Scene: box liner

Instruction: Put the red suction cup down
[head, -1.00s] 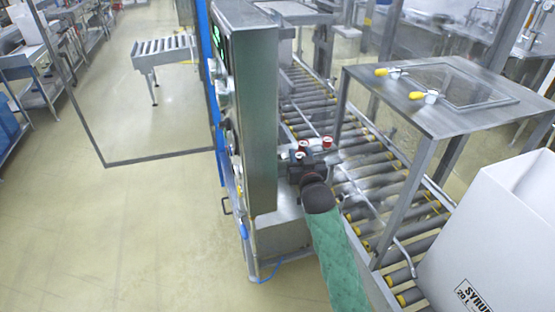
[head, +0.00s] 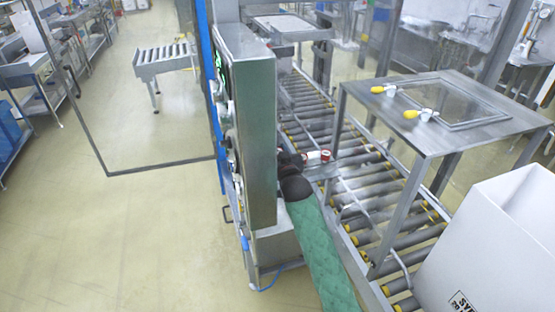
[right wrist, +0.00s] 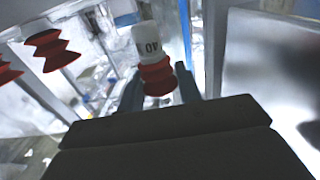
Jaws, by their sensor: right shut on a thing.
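In the right wrist view, the red suction cup (right wrist: 156,78) has red bellows and a white body with upside-down dark print. It sits between the fingers of my right gripper (right wrist: 159,88), which is shut on it. In the head view my right gripper (head: 289,162) is dark and partly hidden behind the tall steel cabinet. A white piece with a red end (head: 325,155) shows just right of it; I cannot tell if it is the held cup. My left gripper is not in view.
Other red bellows cups (right wrist: 52,48) hang at upper left in the right wrist view. The steel cabinet (head: 247,130) stands close to my right arm. A roller conveyor (head: 370,185) runs behind, with a steel table (head: 450,110) over it and a white box (head: 500,240) at right.

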